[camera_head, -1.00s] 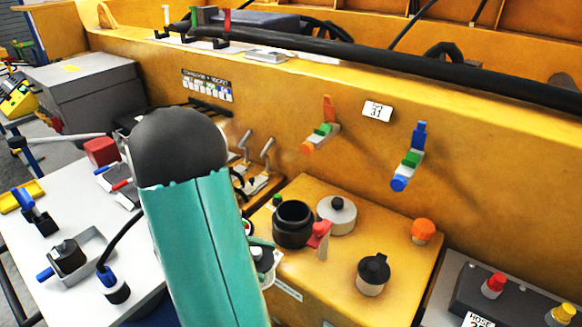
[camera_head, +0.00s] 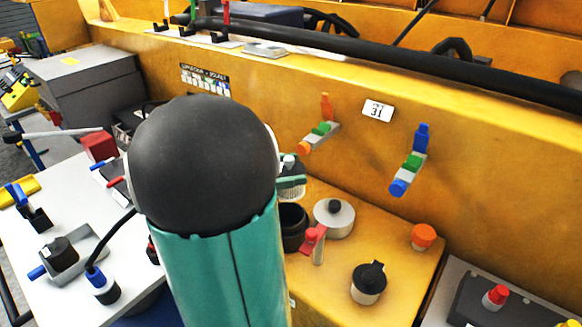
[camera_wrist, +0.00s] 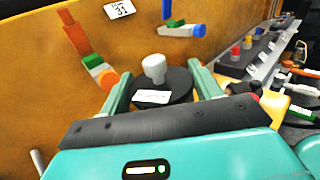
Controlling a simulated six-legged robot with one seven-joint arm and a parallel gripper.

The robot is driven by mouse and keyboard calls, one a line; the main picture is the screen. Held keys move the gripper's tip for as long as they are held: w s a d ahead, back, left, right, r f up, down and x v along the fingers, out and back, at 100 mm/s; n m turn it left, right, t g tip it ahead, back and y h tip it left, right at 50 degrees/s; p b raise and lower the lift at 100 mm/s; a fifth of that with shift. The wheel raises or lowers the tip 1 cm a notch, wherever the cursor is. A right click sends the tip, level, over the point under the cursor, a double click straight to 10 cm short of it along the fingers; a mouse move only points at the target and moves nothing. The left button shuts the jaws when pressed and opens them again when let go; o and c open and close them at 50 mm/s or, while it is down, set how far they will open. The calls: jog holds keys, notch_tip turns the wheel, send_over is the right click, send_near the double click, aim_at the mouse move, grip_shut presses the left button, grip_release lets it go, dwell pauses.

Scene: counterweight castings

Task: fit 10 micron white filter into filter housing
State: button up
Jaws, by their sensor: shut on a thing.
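My gripper (camera_wrist: 158,88) is shut on the filter (camera_wrist: 176,84). In the wrist view the filter shows a dark round top with a pale label and a white knob. In the head view its pale lower body (camera_head: 291,193) shows below my green fingers, just right of my arm. The filter housing (camera_head: 293,226) is a black open cup on the yellow block, partly hidden by my arm. The filter appears upright above the housing in the picture; the gap between them cannot be judged. The housing is hidden in the wrist view.
A grey round lid with a black knob (camera_head: 334,217) and a red-handled valve (camera_head: 313,242) stand close beside the housing. A black-capped jar (camera_head: 368,283) and an orange cap (camera_head: 423,236) are farther right. Coloured fittings (camera_head: 411,163) stick out from the yellow wall behind.

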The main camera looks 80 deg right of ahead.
jog(key=shift+w+d, duration=0.1)
jog(key=shift+w, duration=0.15)
jog(key=shift+f, duration=2.95)
jog(key=shift+f, duration=3.3)
jog(key=o, duration=1.1)
jog(key=shift+o, duration=0.2)
jog(key=shift+a, duration=0.2)
jog(key=v, duration=1.3)
jog(key=shift+w+a, duration=0.1)
jog(key=shift+w, duration=0.25)
